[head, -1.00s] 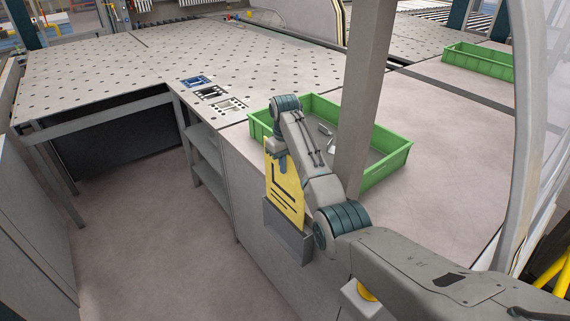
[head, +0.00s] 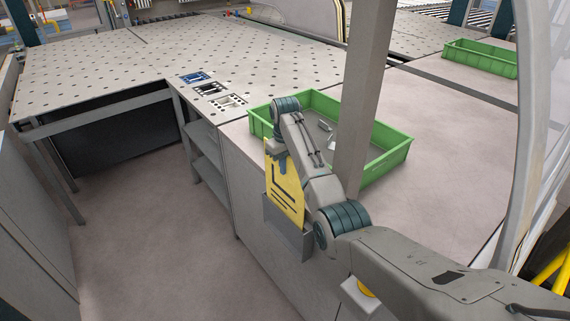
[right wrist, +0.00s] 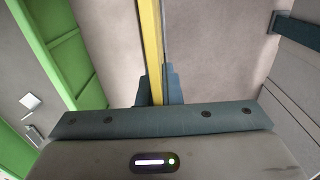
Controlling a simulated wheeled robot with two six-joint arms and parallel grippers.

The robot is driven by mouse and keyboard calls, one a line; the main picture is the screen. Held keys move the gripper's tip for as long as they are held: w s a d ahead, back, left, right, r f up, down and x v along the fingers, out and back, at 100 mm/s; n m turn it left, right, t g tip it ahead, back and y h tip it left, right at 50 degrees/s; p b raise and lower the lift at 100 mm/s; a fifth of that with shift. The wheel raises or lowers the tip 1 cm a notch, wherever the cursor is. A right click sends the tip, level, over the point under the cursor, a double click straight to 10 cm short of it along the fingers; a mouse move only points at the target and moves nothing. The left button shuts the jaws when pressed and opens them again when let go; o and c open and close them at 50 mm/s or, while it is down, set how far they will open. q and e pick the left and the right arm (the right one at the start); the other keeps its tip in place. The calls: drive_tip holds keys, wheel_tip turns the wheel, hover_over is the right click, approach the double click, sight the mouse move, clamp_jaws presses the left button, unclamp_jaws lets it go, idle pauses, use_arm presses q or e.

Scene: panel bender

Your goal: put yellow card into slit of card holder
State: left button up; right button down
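The yellow card (head: 284,190) with dark markings hangs upright from my right gripper (head: 278,155) in the head view. The gripper is shut on its upper end, and the card also shows edge-on between the fingers in the right wrist view (right wrist: 151,40). The grey card holder (head: 291,238) is on the side of the workbench, below the gripper. The card's lower end meets the holder's top and its lower left part is hidden behind the holder's front wall. How deep it sits in the slit cannot be told. My left gripper is not in view.
A green bin (head: 392,160) with small metal parts stands on the bench just beside my right gripper. A grey post (head: 362,90) rises next to it. Another green bin (head: 480,58) is at the far right. Tool pieces (head: 210,89) lie at the perforated table's (head: 130,65) corner.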

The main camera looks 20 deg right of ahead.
drive_tip(key=b, duration=0.2)
hover_over(285, 213)
drive_tip(key=shift+f, duration=3.45)
drive_tip(key=shift+w+d+f+b, duration=0.1)
drive_tip(key=shift+f+b, duration=1.1)
drive_tip(key=shift+f, duration=1.05)
drive_tip(key=shift+w+f+b, duration=0.1)
drive_tip(key=shift+f+b, duration=1.1)
drive_tip(key=shift+f, duration=1)
drive_tip(key=c, duration=1.5)
unclamp_jaws()
drive_tip(key=shift+c, duration=0.2)
wheel_tip(285, 213, up, 11)
drive_tip(key=b, duration=0.3)
drive_tip(key=shift+f, duration=0.15)
